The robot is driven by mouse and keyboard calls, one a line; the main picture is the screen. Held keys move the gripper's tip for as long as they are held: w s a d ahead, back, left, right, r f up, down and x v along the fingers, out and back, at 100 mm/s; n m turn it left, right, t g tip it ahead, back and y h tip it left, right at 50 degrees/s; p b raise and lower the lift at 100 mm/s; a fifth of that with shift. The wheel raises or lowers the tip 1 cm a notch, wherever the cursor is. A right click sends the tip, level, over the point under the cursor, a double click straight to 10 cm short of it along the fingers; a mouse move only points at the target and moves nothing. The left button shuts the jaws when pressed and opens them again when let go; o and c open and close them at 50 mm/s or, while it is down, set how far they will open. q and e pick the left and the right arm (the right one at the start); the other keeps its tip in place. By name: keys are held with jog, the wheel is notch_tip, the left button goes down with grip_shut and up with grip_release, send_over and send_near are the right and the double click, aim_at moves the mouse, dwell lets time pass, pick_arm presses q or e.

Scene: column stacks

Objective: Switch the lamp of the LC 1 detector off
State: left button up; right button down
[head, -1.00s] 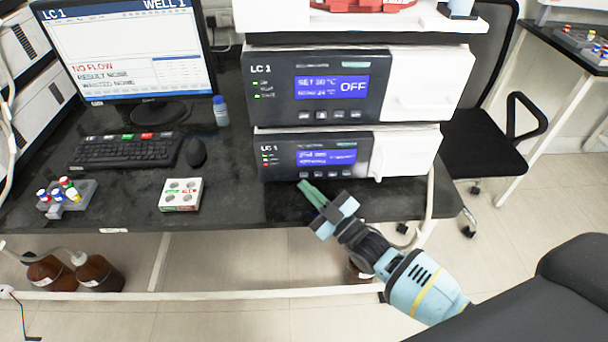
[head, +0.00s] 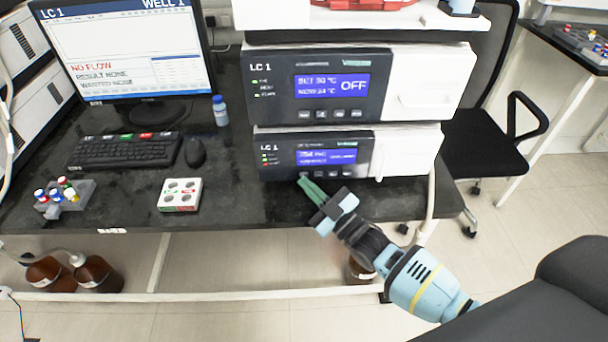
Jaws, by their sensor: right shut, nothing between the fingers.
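The lower LC 1 unit (head: 278,150), which looks like the detector, stands on the bench under a second LC 1 unit (head: 275,85). It has a blue screen (head: 327,157) reading about 254 nm, with a second line too blurred to read. A row of small buttons (head: 333,174) sits below the screen. Small status lights (head: 264,158) show at its left. My right gripper (head: 303,180) is shut and empty, its green fingertips at the leftmost button; I cannot tell if they touch it. My left gripper is not in view.
The upper unit's screen (head: 331,86) reads OFF. A monitor (head: 125,45), keyboard (head: 125,151), mouse (head: 195,152), blue-capped bottle (head: 220,111), white vial block (head: 181,195) and vial rack (head: 70,203) stand to the left. The bench front edge is clear near my gripper.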

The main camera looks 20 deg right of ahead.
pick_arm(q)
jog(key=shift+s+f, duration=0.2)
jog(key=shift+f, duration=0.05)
pick_arm(e)
jog(key=shift+w+d, duration=0.2)
jog(key=shift+w, duration=0.15)
dwell(0.3)
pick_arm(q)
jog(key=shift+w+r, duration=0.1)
pick_arm(e)
jog(key=shift+s, duration=0.15)
jog(key=shift+s+a+f, duration=0.15)
jog(key=shift+s+f, duration=0.05)
jog(key=shift+s, duration=0.15)
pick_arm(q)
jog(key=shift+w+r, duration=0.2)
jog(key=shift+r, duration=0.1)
pick_arm(e)
jog(key=shift+s+a, duration=0.1)
jog(key=shift+s, duration=0.2)
jog(key=shift+s, duration=0.1)
